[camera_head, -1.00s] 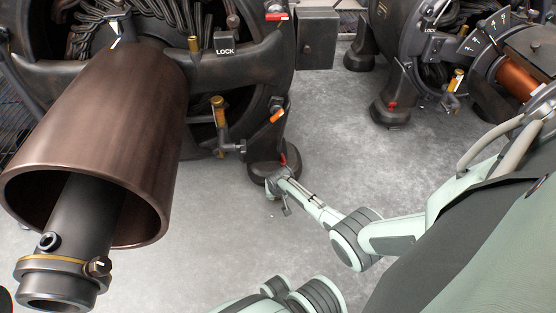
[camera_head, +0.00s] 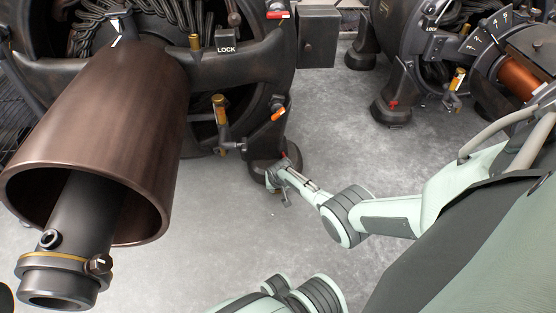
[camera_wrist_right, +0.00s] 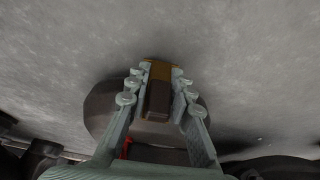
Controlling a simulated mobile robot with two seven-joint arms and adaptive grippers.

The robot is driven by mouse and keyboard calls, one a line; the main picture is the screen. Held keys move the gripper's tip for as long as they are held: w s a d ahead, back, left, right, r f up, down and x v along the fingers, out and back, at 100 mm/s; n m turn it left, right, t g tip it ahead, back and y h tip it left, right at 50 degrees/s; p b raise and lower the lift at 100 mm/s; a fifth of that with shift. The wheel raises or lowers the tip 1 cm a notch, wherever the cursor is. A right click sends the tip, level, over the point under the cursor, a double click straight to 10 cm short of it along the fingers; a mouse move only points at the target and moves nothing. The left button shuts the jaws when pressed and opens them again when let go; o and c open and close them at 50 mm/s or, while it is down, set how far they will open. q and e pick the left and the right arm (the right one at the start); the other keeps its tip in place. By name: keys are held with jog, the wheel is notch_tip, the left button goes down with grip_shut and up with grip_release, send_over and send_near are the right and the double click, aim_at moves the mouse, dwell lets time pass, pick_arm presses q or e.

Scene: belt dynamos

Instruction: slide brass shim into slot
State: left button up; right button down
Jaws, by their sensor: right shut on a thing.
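My right gripper (camera_head: 273,178) is low over the floor at the black round foot (camera_head: 291,166) of the near dynamo. In the right wrist view, the right gripper (camera_wrist_right: 160,82) is shut on the brass shim (camera_wrist_right: 160,70), a brass-coloured piece with a dark brown block (camera_wrist_right: 158,99) on its near side. The shim sits between the fingertips, over the edge of the round foot (camera_wrist_right: 103,108). I cannot tell whether it touches the foot. The slot cannot be made out. In the head view the shim is too small to tell. My left gripper is out of view.
The near dynamo's large brown drum (camera_head: 115,130) fills the left. Brass-topped levers (camera_head: 219,110) stick out beside the foot. A second dynamo's foot (camera_head: 392,106) stands at the upper right. Grey floor (camera_head: 335,130) is clear between them.

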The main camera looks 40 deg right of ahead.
jog(key=shift+w+d, duration=0.1)
jog(key=shift+w, duration=0.05)
jog(key=c, duration=1.3)
grip_release()
jog(key=shift+o, duration=0.2)
jog(key=v, duration=1.2)
